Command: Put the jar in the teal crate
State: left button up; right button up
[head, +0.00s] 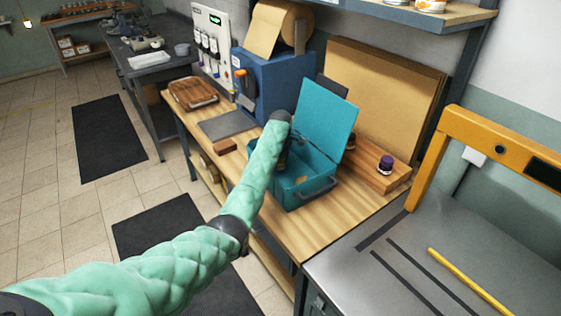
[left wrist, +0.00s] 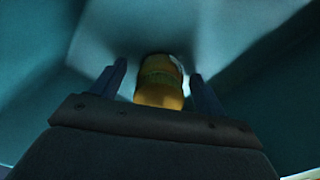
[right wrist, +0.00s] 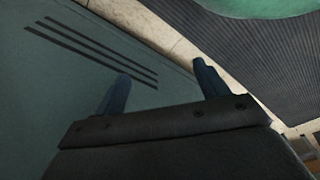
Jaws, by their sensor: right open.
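The teal crate (head: 312,190) stands on the wooden bench with its lid (head: 325,118) raised. An amber-yellow jar (left wrist: 160,82) is inside teal walls in the left wrist view; the arm and crate wall hide it in the head view. My left gripper (left wrist: 158,72) points down into the crate. Its fingers are apart, one on each side of the jar, with a gap visible on both sides. My right gripper (right wrist: 160,82) is open and empty above a grey surface with dark stripes, and is out of the head view.
A purple-lidded jar (head: 385,163) stands on a wooden block (head: 372,175) right of the crate. A blue machine (head: 272,82) with a paper roll stands behind left. A grey table (head: 440,270) with a yellow bar is at the right. The bench front (head: 325,222) is clear.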

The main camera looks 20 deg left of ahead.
pick_arm(q)
jog(key=shift+r, duration=0.5)
notch_tip(320, 180, up, 10)
jog(key=b, duration=0.4)
jog(key=shift+f, duration=0.15)
jog(key=shift+r, duration=0.85)
pick_arm(e)
notch_tip(320, 180, up, 10)
jog(key=w+a, duration=0.2)
jog(key=shift+w+a+r+g, duration=0.2)
jog(key=shift+a+g, duration=0.1)
jog(key=shift+a, duration=0.1)
jog(key=shift+f, duration=0.1)
